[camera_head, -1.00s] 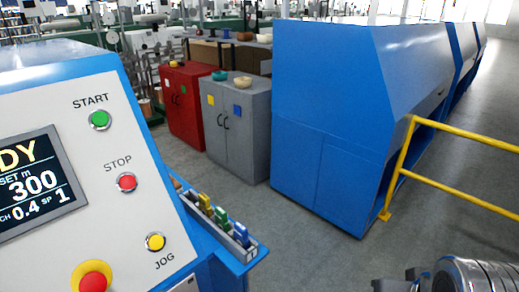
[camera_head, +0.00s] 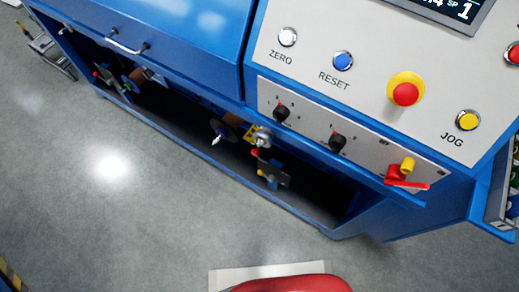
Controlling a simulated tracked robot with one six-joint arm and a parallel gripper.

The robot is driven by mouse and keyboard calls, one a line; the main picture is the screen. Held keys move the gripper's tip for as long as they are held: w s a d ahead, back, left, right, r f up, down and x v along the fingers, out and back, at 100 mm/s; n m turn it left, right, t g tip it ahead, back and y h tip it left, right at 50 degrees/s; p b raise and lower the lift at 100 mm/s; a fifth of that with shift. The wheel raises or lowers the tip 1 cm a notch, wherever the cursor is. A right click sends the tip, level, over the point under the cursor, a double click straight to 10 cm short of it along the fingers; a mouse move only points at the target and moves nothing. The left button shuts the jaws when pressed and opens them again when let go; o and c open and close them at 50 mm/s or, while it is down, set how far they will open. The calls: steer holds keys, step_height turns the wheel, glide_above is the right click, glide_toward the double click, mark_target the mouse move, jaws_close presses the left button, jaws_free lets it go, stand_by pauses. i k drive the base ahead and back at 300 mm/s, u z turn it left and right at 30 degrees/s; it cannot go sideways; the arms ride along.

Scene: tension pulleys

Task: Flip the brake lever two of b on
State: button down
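I cannot tell which part is brake lever two of b. In the open bay under the blue machine (camera_head: 190,40) there is a small part with a red knob (camera_head: 254,154) beside a dark bracket (camera_head: 273,171). A yellow piece and a round metal pulley (camera_head: 262,137) sit just above it. A dark pulley with a pale spindle tip (camera_head: 217,133) is to their left. More small parts (camera_head: 130,78) sit farther left in the bay. Any lever positions are too small to read. My gripper is not in view.
The control panel has a red emergency button (camera_head: 405,93), two black knobs (camera_head: 337,142) and a red handle with a yellow tip (camera_head: 406,176). A red rounded object (camera_head: 292,285) stands on a pale slab at the bottom.

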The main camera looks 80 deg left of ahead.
mark_target(271, 178)
steer(key=u, duration=4.9)
